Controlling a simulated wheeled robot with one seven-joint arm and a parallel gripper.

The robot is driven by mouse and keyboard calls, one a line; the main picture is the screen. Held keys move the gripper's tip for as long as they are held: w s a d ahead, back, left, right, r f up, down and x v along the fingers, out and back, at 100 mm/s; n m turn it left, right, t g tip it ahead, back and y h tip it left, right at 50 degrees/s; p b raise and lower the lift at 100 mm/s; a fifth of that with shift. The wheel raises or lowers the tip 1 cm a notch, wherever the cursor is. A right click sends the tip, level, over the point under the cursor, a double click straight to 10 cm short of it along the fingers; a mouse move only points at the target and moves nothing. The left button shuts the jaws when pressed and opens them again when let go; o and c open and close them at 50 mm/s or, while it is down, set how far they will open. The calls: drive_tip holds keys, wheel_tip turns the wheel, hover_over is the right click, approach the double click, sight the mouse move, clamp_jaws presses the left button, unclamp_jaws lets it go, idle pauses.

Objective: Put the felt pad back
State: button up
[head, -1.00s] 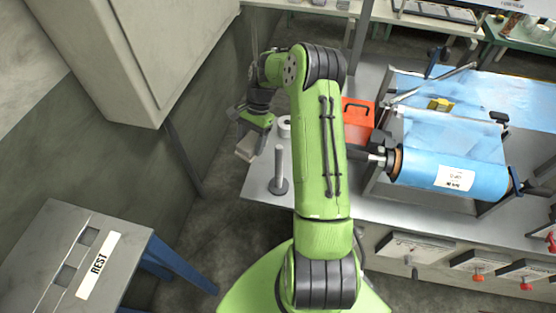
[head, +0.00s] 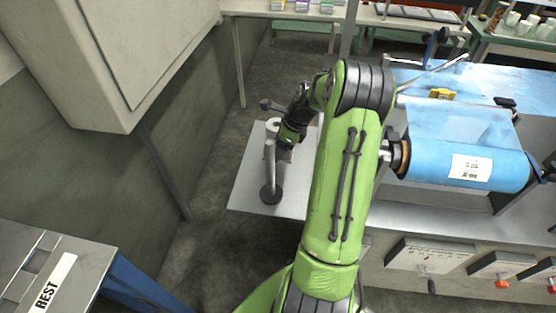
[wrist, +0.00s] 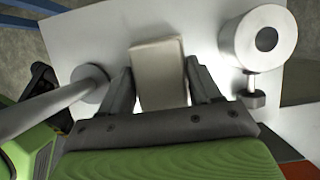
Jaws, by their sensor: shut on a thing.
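My gripper (wrist: 162,82) is shut on a pale beige block, which looks like the felt pad (wrist: 160,70), seen between the two dark fingers in the wrist view. The pad sits above a bare light metal surface; I cannot tell whether it touches it. In the head view my gripper (head: 285,148) is over the left end of the metal table (head: 245,190), just right of an upright grey post. The pad is mostly hidden there by the gripper and arm.
The grey post (head: 269,170) on a dark round base stands close to my gripper. A pale metal cylinder (wrist: 250,40) with a hole stands on its other side. A blue film roll (head: 440,160) is to the right. A stand marked REST (head: 55,282) is at lower left.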

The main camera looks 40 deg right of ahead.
wheel_tip(320, 180, down, 4)
drive_tip(key=shift+r+b, duration=0.15)
drive_tip(key=shift+b, duration=0.45)
drive_tip(key=shift+r, duration=0.1)
drive_tip(key=o, duration=1)
drive_tip(key=p+v, duration=0.4)
drive_tip(key=v, duration=0.8)
drive_tip(key=shift+p, duration=0.4)
drive_tip(key=shift+a, duration=0.1)
